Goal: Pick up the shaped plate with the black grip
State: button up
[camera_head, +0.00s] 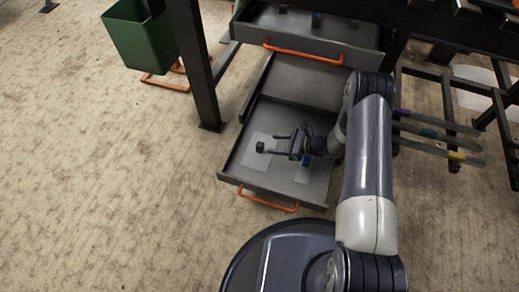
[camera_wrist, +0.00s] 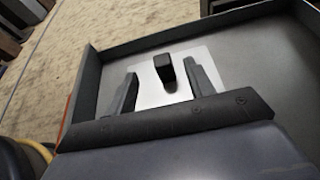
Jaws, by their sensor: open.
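A pale, flat plate (camera_head: 256,160) lies in the lower open drawer (camera_head: 237,163), with a small black block-like grip (camera_head: 260,147) standing up from it. My gripper (camera_head: 275,145) is over the drawer with its fingers toward the black grip. In the wrist view the plate (camera_wrist: 150,92) lies beyond and beneath my open gripper (camera_wrist: 157,80). The black grip (camera_wrist: 165,70) stands between the lines of the two fingers, nearer the right finger. It looks apart from both fingers. The plate's near part is hidden by the gripper.
The drawer has raised walls and an orange handle (camera_head: 268,199). An upper drawer (camera_head: 320,35) is also open. A dark post (camera_head: 192,60) and a green bin (camera_head: 143,38) stand left.

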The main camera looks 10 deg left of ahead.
aim_at(263, 147)
jog(key=f, duration=0.1)
jog(key=f+b, duration=0.1)
jog(key=f, duration=0.1)
jog(key=shift+a+f, duration=0.3)
jog(key=shift+a, duration=0.1)
jog(key=b+x, duration=0.2)
jog(key=x, duration=0.4)
jog(key=shift+w+a, duration=0.1)
jog(key=shift+a, duration=0.2)
grip_shut()
